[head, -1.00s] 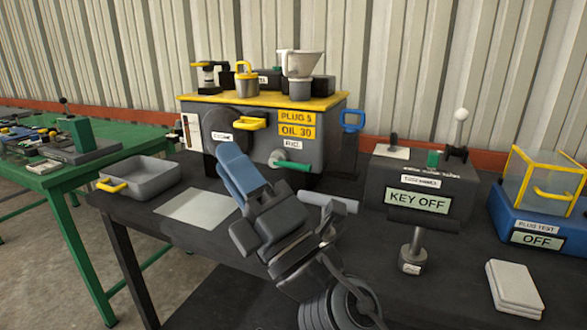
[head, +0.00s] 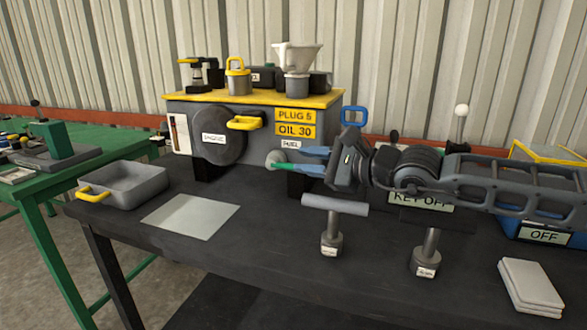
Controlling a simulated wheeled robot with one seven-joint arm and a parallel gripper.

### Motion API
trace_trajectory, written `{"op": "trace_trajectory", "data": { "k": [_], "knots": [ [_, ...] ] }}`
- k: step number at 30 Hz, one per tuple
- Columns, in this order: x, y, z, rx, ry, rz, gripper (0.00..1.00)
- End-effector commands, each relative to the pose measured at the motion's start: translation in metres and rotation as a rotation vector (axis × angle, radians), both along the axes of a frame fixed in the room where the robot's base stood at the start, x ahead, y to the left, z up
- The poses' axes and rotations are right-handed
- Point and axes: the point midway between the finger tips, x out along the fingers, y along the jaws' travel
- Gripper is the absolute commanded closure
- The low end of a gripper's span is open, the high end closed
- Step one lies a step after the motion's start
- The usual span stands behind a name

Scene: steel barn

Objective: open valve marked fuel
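The engine block (head: 258,160) is a grey box with a yellow top on the dark bench. A small label (head: 290,144), seemingly "FUEL", sits on its front. Just below it is the valve, a grey round hub with a green lever (head: 302,168) pointing right and slightly down. My gripper (head: 308,157) reaches in from the right, its blue fingers at the lever. The fingers and lever overlap in this view, so I cannot tell whether they touch or how far apart the fingers are.
A yellow handle (head: 244,123) and a blue handle (head: 354,115) stick out near the valve. A grey tray (head: 138,182) and a pale sheet (head: 190,215) lie to the left.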

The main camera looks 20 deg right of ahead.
Motion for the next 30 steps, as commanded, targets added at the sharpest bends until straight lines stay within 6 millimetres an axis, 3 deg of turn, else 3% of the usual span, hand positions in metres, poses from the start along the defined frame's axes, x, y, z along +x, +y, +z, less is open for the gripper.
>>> {"op": "trace_trajectory", "data": {
  "k": [1,4,8,21,30],
  "knots": [
    [0.003,-0.016,-0.019,-0.058,-0.014,-0.014,0.73],
    [0.006,-0.036,-0.028,-0.136,-0.036,-0.03,0.73],
    [0.009,-0.046,-0.032,-0.182,-0.049,-0.037,0.73],
    [0.055,-0.013,-0.044,-0.186,-0.048,-0.037,0.73],
    [0.07,-0.004,-0.048,-0.185,-0.048,-0.038,0.73]
  ]
}}
